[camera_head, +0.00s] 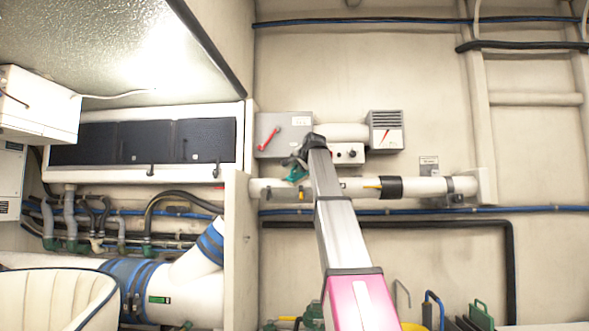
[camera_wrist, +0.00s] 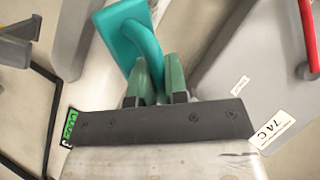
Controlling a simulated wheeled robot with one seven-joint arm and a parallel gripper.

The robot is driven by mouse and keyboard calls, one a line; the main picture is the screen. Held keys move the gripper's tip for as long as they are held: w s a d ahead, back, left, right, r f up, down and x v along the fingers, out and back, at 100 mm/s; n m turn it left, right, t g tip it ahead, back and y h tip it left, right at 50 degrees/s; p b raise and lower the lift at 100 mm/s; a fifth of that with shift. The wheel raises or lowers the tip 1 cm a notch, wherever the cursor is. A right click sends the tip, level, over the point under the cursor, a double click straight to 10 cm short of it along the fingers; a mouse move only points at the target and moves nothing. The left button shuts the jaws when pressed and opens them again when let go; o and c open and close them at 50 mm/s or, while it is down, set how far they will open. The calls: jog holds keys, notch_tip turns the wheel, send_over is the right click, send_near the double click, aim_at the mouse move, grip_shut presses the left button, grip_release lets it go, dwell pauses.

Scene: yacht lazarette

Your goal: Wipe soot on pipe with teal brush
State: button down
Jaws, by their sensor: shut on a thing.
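The teal brush (camera_wrist: 128,28) is in my gripper (camera_wrist: 157,68), its handle between the two green fingers in the wrist view. In the head view a bit of the brush (camera_head: 297,174) shows at the left of my arm's end, beside the upper edge of the white pipe (camera_head: 418,187). I cannot tell whether the brush touches the pipe. The pipe runs level along the back wall, and my arm covers part of it. A dark band (camera_head: 391,187) sits around the pipe right of my arm. I cannot make out soot on the visible pipe.
A grey box (camera_head: 271,125) with a red handle (camera_head: 268,138) is above the pipe, close to my gripper. A gauge box (camera_head: 385,131) and a knob panel (camera_head: 347,154) are to its right. A partition (camera_head: 237,240) stands left of the pipe.

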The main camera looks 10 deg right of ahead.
jog(key=shift+s+d, duration=0.2)
jog(key=shift+d, duration=0.35)
jog(key=shift+s+d, duration=0.2)
jog(key=shift+d, duration=0.3)
jog(key=w+a, duration=0.3)
jog(key=a, duration=0.7)
jog(key=shift+w, duration=0.15)
jog(key=shift+r, duration=0.1)
dwell(0.4)
jog(key=shift+s+a+r, duration=0.2)
jog(key=shift+s+r, duration=0.4)
jog(key=shift+r, duration=0.15)
jog(key=shift+s+a+r, duration=0.2)
jog(key=shift+s+r, duration=0.45)
jog(key=shift+r, duration=0.1)
jog(key=shift+s+a+r, duration=0.2)
jog(key=shift+s+r, duration=0.4)
jog(key=shift+r, duration=0.15)
jog(key=shift+r, duration=0.1)
jog(key=shift+s+a+r, duration=0.15)
jog(key=shift+s+r, duration=0.3)
jog(key=shift+r, duration=0.1)
jog(key=shift+s+a+r, duration=0.15)
jog(key=shift+s+r, duration=0.3)
jog(key=shift+r, duration=0.05)
